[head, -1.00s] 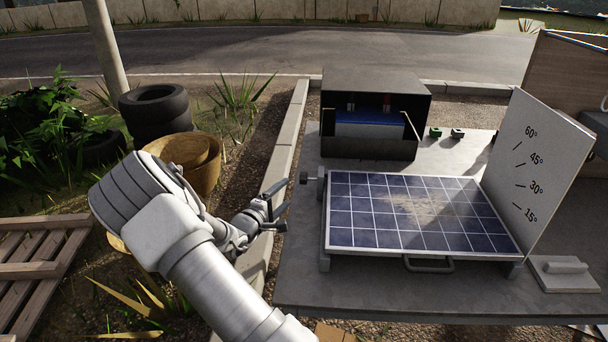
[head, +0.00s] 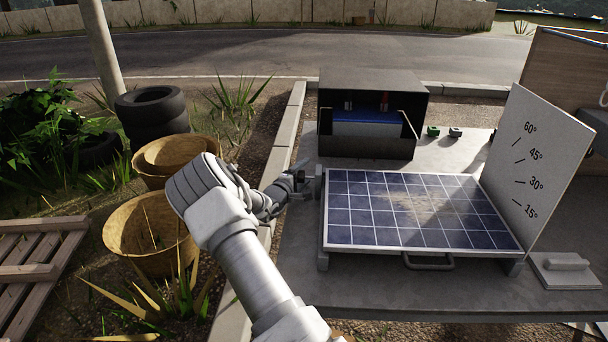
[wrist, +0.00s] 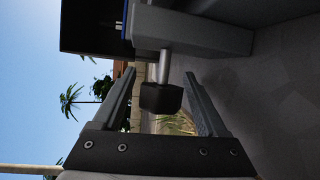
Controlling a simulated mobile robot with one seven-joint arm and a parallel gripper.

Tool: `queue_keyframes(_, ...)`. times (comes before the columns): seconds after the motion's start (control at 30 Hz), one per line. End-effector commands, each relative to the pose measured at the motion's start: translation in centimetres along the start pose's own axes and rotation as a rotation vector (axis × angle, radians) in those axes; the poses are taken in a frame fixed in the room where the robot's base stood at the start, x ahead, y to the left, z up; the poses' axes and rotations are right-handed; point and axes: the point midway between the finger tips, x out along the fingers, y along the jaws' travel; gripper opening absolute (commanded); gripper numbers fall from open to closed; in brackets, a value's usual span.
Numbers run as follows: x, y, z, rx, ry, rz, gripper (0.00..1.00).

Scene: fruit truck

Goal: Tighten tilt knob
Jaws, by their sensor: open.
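The tilt knob (wrist: 161,97) is a dark block on a short metal shaft, seen in the wrist view between my two open fingers. The shaft runs into a grey bracket (wrist: 200,28) of the panel mount. My gripper (wrist: 160,80) is open, with one finger on each side of the knob and a gap showing on both sides. In the head view my gripper (head: 303,180) is at the left edge of the solar panel (head: 410,212), and it hides the knob there. The panel lies nearly flat on the table.
A white angle board (head: 530,170) stands at the panel's right, with a trowel-like block (head: 568,265) near it. A dark box (head: 370,110) stands behind the panel. Baskets (head: 145,235) and tyres (head: 153,115) are on the ground left of my arm.

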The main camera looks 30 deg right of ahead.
Motion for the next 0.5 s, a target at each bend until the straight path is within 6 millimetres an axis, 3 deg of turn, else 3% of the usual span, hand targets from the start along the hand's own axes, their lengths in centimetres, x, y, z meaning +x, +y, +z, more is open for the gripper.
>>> queue_keyframes(0.13,-0.02,-0.01,0.01,0.000,0.000,0.000,0.74)
queue_keyframes(0.5,-0.04,0.01,0.01,0.000,0.000,0.000,0.07)
